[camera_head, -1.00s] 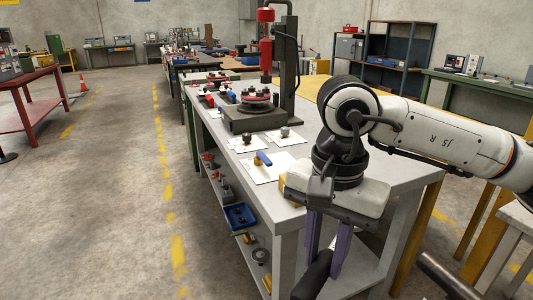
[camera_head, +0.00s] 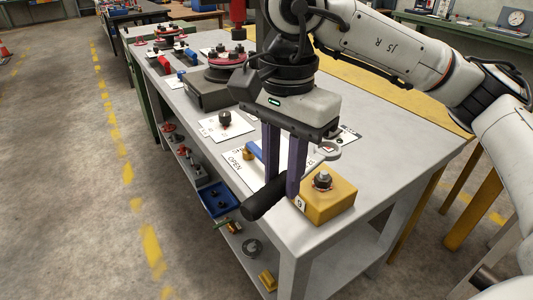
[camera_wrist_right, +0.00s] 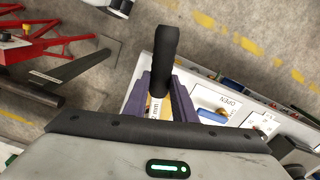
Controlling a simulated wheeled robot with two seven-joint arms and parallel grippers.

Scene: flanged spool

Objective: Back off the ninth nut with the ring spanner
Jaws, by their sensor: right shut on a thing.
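My right gripper (camera_head: 281,188) is shut on the ring spanner and holds it by its black handle (camera_head: 265,199), above the near end of the bench. In the right wrist view, the handle (camera_wrist_right: 165,60) sticks out between the fingers (camera_wrist_right: 160,96). My left gripper is not in view.
The grey bench (camera_head: 395,140) carries a white card marked OPEN (camera_head: 237,163) with a blue piece (camera_head: 254,150), a dark knob on a card (camera_head: 225,118), and a spool fixture (camera_head: 208,90). A lower shelf holds a blue tray (camera_head: 218,200).

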